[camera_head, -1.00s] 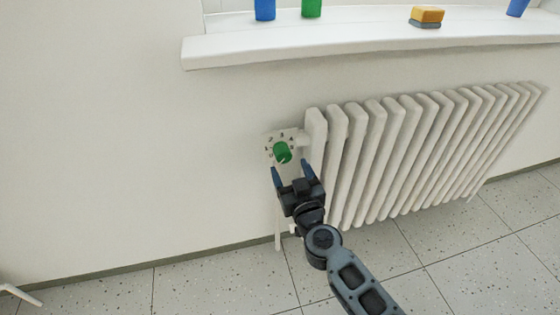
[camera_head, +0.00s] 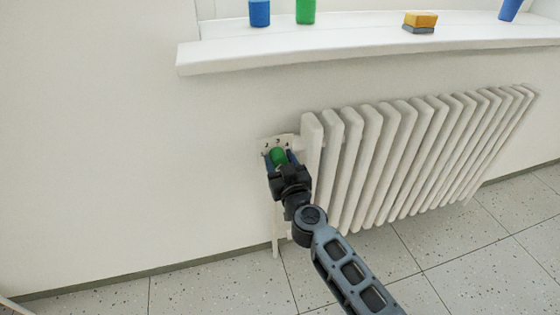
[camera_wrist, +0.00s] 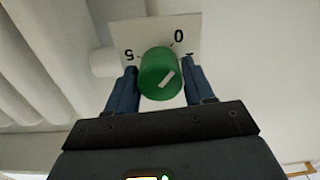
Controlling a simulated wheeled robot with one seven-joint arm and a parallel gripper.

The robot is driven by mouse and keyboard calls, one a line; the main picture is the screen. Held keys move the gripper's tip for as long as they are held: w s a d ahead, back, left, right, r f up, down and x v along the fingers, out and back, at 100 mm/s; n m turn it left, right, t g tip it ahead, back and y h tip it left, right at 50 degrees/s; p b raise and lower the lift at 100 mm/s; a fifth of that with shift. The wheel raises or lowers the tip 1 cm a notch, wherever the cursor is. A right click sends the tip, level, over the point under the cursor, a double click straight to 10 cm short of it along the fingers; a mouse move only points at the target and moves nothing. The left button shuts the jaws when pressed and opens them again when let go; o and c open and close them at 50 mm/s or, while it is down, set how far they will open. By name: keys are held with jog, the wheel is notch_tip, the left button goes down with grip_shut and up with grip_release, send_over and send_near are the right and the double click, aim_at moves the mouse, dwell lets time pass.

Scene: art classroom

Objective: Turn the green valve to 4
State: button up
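The green valve (camera_head: 278,156) is a round knob on a pale numbered plate (camera_head: 268,144) at the radiator's left end. In the wrist view the valve (camera_wrist: 158,76) sits between the two blue fingers of my gripper (camera_wrist: 160,90). The fingers lie close along both sides; firm contact cannot be made out. The plate shows upside down there, with 5 at left, 0 at upper right and another mark partly hidden at right. A white line on the valve slants toward the upper right. My gripper (camera_head: 279,162) hides the plate's lower part in the head view.
The white ribbed radiator (camera_head: 410,150) stands just right of the valve, with a pipe below the valve. A windowsill (camera_head: 350,42) above holds blue and green cups and a sponge (camera_head: 420,20). The wall at left is clear.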

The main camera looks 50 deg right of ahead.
jog(key=c, duration=0.6)
jog(key=shift+c, duration=0.2)
